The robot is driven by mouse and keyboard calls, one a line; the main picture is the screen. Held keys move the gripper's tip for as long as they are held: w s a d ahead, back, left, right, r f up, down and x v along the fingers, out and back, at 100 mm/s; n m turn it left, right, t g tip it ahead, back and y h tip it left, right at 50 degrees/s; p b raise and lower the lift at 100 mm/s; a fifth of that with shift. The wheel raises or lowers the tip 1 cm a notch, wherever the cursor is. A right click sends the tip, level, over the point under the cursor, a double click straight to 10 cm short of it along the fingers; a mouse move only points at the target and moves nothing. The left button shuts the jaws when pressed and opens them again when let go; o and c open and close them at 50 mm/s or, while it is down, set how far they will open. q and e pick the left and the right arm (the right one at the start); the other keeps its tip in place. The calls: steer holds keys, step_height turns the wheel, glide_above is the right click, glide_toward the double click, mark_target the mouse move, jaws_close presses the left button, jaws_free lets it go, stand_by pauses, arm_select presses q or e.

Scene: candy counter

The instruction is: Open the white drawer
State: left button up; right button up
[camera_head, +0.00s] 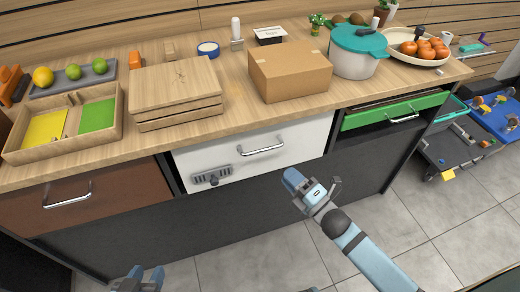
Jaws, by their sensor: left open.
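The white drawer (300,143) sits in the middle of the counter front, under the wooden top. It looks shut. It has a silver bar handle (262,150) near its upper middle and a grey latch-like fitting with a dark knob (212,177) at its lower left. My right gripper (297,183) is in front of and just below the drawer, right of the handle and apart from it; whether its fingers are parted is unclear. My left gripper (145,275) is low at the bottom edge of the view, open and away from the drawer.
A brown drawer (75,200) is at left and a green drawer (395,111) at right. A wooden crate (178,90), a cardboard box (290,72) and a teal-lidded pot (357,55) stand on the counter. Tiled floor (460,220) is open at right; a cart (455,150) stands beyond.

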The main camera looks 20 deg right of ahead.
mark_target(263, 150)
steer(key=b+x, duration=0.1)
steer(key=x, duration=1)
steer(key=shift+w+a, duration=0.15)
steer(key=shift+w, duration=0.05)
jaws_close()
